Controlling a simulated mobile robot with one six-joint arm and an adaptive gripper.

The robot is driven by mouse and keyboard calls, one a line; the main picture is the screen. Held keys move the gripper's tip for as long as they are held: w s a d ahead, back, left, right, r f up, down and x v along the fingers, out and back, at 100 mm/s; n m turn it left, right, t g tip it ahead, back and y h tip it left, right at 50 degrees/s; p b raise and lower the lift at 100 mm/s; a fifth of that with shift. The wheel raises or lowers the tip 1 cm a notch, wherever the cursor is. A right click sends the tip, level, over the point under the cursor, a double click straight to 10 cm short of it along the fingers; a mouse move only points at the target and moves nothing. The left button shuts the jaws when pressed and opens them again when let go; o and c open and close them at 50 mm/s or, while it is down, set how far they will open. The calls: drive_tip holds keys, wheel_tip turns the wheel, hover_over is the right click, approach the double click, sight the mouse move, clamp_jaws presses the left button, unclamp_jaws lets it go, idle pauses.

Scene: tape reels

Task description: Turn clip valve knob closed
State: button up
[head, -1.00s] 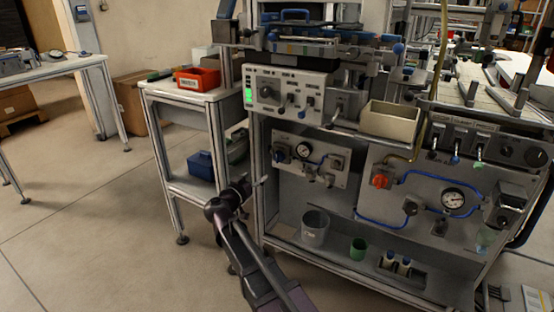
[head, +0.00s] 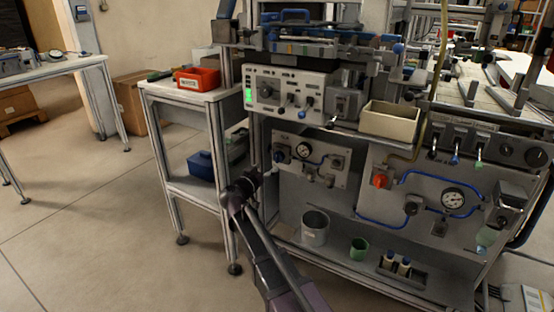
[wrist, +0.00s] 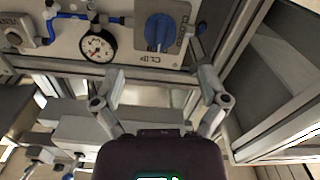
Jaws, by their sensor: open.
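The clip valve knob (wrist: 158,30) is a round blue knob with a raised grip bar on a grey plate lettered CLIP, at the top middle of the wrist view. In the head view, the knob (head: 280,153) is small and dark at the left of the lower panel. My gripper (wrist: 156,68) is open and empty, its two fingers apart below the knob in the picture and not touching it. In the head view, my gripper (head: 260,177) is just below and left of the knob, mostly hidden behind my dark wrist.
A pressure gauge (wrist: 97,46) sits beside the knob, with a blue hose (wrist: 72,16). A metal frame post (wrist: 240,40) runs close on the knob's other side. A red knob (head: 380,180) is farther right. A grey cup (head: 315,228) and green cup (head: 359,248) stand on the lower shelf.

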sight(276, 158)
drive_tip(key=x, duration=0.7)
drive_tip(key=shift+w+d, duration=0.15)
drive_tip(key=shift+w, duration=0.1)
drive_tip(key=c, duration=1.1)
